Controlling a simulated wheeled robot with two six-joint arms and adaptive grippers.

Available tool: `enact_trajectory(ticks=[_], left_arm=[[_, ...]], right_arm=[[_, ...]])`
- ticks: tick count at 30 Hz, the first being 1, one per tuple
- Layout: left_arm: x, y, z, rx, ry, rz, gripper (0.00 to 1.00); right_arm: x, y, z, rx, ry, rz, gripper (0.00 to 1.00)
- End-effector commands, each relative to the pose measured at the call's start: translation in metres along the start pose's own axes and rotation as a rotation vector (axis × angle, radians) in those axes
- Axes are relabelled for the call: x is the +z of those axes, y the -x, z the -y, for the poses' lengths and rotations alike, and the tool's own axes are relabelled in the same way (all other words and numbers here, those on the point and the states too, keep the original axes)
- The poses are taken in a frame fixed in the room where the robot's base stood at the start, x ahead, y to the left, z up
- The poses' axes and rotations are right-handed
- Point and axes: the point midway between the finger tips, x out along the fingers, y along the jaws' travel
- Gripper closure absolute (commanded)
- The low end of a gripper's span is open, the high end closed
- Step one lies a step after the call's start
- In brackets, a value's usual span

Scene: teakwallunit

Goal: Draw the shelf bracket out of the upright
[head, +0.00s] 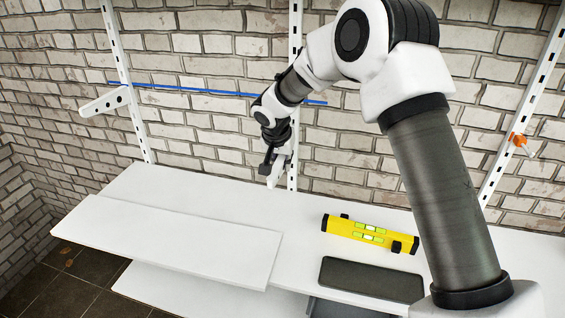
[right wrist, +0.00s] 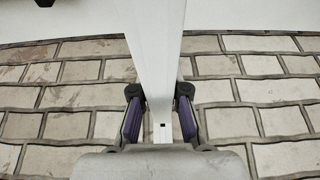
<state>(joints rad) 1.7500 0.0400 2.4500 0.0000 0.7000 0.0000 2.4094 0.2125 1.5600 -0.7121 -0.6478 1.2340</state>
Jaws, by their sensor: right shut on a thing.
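The white shelf bracket (head: 277,173) is at the middle upright (head: 294,60), low down, just above the white worktop. My right gripper (head: 271,160) is shut on it. In the right wrist view the two purple-padded fingers (right wrist: 159,93) stand on either side of the white bracket (right wrist: 153,45), with a slot of the upright showing between them. Whether the bracket's hooks sit in the slots is hidden. Another white bracket (head: 105,102) sticks out from the left upright (head: 125,70). My left gripper is not in view.
A blue line (head: 190,90) crosses the wall. A white board (head: 170,240) lies on the worktop (head: 200,198) at left. A yellow spirit level (head: 370,234) and a dark grey mat (head: 371,279) lie at right. An orange clip (head: 518,140) is on the right upright (head: 530,100).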

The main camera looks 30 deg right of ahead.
Motion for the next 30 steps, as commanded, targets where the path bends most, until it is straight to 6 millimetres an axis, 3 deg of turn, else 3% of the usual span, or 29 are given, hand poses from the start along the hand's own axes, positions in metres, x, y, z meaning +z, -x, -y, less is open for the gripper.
enact_trajectory(ticks=[5, 15, 25, 30], left_arm=[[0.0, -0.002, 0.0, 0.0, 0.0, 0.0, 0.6], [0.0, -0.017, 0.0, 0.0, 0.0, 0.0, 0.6], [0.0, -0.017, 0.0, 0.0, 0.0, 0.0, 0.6], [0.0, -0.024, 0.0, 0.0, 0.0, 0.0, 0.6]], right_arm=[[0.002, 0.0, 0.0, -0.001, 0.0, -0.001, 1.0], [0.027, 0.01, 0.0, 0.0, 0.001, -0.001, 1.0], [0.029, 0.012, 0.0, 0.0, 0.001, -0.001, 1.0], [0.042, 0.016, 0.001, -0.001, 0.002, -0.001, 1.0]])
